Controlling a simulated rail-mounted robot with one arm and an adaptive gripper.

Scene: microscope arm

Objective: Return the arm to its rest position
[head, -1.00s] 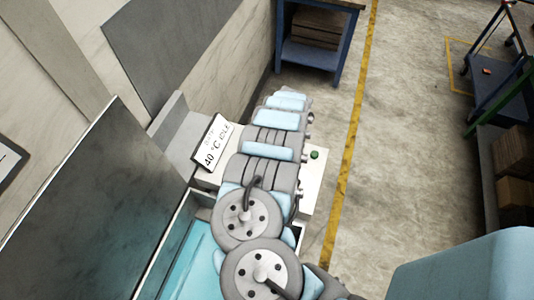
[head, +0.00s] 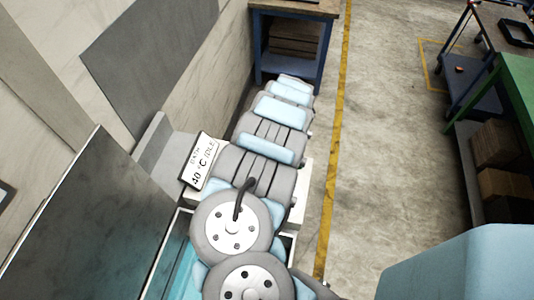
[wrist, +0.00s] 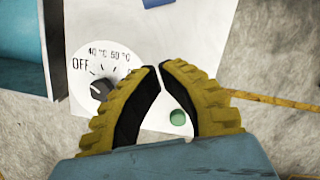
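My arm (head: 255,165) reaches away from me, bent over the white water bath (head: 304,190) in the head view. My gripper is hidden there. In the wrist view my gripper (wrist: 160,67) points at the bath's white control panel (wrist: 215,25). Its two yellow fingers with black pads nearly meet at the tips and hold nothing. The black dial knob (wrist: 102,89) lies left of the fingers, on a round scale marked OFF, 40 °C and 50 °C. A green button (wrist: 178,117) shows between the fingers. The bath's sign (head: 202,162) reads 40 °C IDLE.
A dark raised panel (head: 80,220) and the wall stand left of my arm. A blue-framed table (head: 292,50) stands beyond it. A green-topped bench (head: 518,85) with boxes is at the right. The floor (head: 395,130) between is clear.

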